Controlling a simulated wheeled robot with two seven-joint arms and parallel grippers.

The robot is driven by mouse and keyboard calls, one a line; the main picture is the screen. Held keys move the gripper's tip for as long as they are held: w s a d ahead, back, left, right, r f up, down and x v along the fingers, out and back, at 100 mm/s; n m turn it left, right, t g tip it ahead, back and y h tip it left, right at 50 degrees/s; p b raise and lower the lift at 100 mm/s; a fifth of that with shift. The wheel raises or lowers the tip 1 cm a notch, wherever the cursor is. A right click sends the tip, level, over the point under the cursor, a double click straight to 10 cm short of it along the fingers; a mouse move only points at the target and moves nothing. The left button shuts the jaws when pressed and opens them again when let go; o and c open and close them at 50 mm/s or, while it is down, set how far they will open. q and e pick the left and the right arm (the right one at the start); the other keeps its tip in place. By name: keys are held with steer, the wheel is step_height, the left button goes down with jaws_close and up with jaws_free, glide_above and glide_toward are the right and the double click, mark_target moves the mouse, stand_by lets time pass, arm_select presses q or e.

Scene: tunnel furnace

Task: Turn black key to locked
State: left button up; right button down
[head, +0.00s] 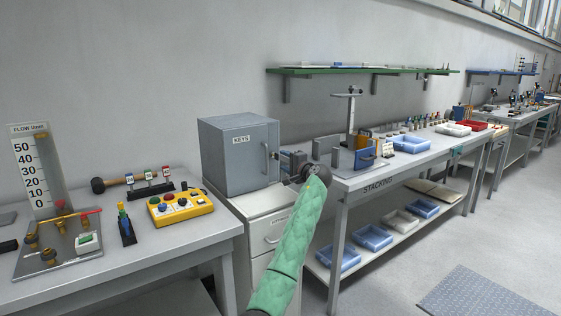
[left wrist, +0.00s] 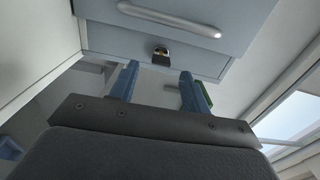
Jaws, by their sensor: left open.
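The grey cabinet labelled KEYS (head: 232,158) stands with its door closed on a white drawer unit. Its door also fills the top of the left wrist view (left wrist: 240,20), with a silver bar handle (left wrist: 170,17). The black key (left wrist: 161,58) shows in the lock below that handle, small, with a bit of yellow-gold around it. My left gripper (head: 281,158) is close to the door in the head view. In the left wrist view its two blue fingers (left wrist: 159,75) are apart, with the key between and beyond their tips. The key is hidden or too small in the head view. My right gripper is out of view.
A white drawer unit (head: 262,232) is under the cabinet. A bench with a yellow button box (head: 181,208) and a flow meter board (head: 38,170) is at left. The STACKING bench (head: 405,165) with trays is at right. Open floor lies at the right front.

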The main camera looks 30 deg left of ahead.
arm_select(q)
steer(key=v, duration=0.3)
steer(key=shift+d, duration=0.15)
stand_by(0.5)
